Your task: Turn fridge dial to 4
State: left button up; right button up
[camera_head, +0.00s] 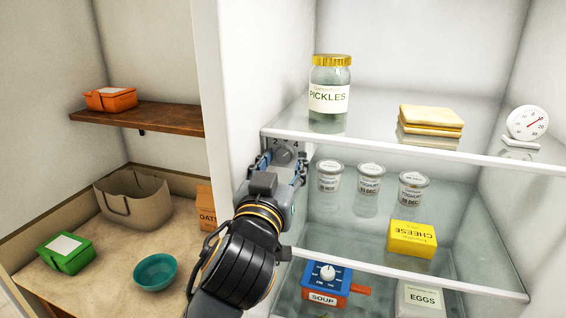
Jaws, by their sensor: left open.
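The fridge dial (284,154) is a grey round knob on a grey panel at the left front end of the upper glass shelf. The numbers 2 and 4 show above it; the other marks and its pointer are too small or hidden to read. My left gripper (286,164) is open in front of the dial, with one finger on each side of it. I cannot tell whether the fingers touch the knob. The gripper body hides the lower part of the panel. My right gripper is not in view.
The upper fridge shelf (400,149) holds a pickles jar (329,95), sandwiches (431,121) and a thermometer (527,124). Yoghurts (370,177), cheese (412,238), soup (325,297) and eggs (421,298) stand below. A white wall (219,120) separates the left shelving, which holds a basket (133,199).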

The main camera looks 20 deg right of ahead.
pick_arm(q)
jog(key=r+v, duration=0.1)
jog(key=v, duration=0.7)
jog(key=shift+f, duration=0.5)
